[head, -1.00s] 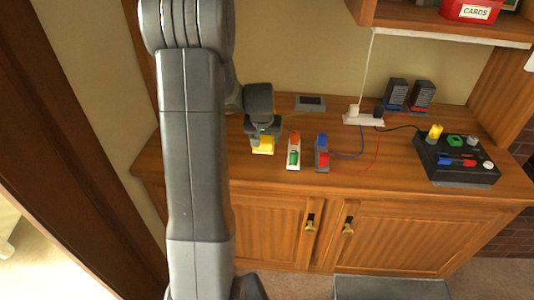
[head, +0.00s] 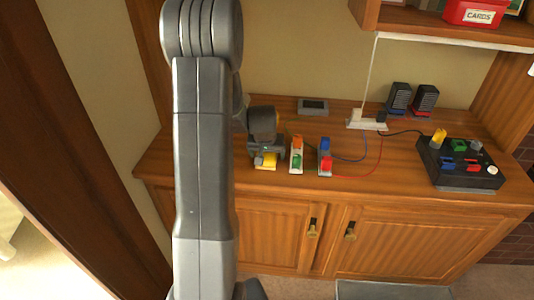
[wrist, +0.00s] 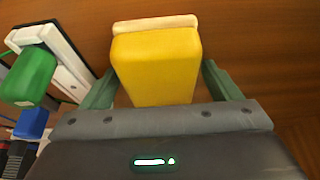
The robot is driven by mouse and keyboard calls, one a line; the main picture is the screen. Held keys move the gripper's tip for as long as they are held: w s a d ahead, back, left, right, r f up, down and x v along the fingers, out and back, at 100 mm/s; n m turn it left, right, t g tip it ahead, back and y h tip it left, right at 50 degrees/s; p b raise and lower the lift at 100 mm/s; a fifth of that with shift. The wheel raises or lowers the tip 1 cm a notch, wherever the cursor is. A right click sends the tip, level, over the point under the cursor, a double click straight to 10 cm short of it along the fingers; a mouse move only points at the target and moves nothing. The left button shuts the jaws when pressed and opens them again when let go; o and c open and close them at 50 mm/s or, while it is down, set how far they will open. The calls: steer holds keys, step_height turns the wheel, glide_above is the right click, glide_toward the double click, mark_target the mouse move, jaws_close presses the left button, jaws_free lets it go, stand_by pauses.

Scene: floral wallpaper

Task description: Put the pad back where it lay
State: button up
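The yellow pad (wrist: 158,65), a block with a cream strip along its far edge, lies between my gripper's green fingers (wrist: 158,85) in the wrist view. The fingertips seem to touch its two sides; the gaps widen toward the palm. In the head view the yellow pad (head: 265,160) shows just below my gripper (head: 266,152), low over the left part of the wooden counter (head: 210,165). I cannot tell whether its underside touches the wood.
A white holder with orange and green blocks (head: 296,155) stands close to the right of the pad, then one with blue and red blocks (head: 325,158). A dark control box (head: 460,180), power strip (head: 366,124) and cables lie farther right. A grey device (head: 313,106) lies behind.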

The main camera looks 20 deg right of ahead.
steer(key=shift+r, duration=0.1)
steer(key=shift+s+a+r, duration=0.1)
steer(key=shift+r, duration=0.4)
steer(key=v, duration=1.1)
steer(key=shift+p, duration=0.4)
steer(key=b+x, duration=0.1)
steer(key=x, duration=1.1)
steer(key=shift+f, duration=0.3)
steer(key=shift+r, duration=0.3)
steer(key=shift+r, duration=0.1)
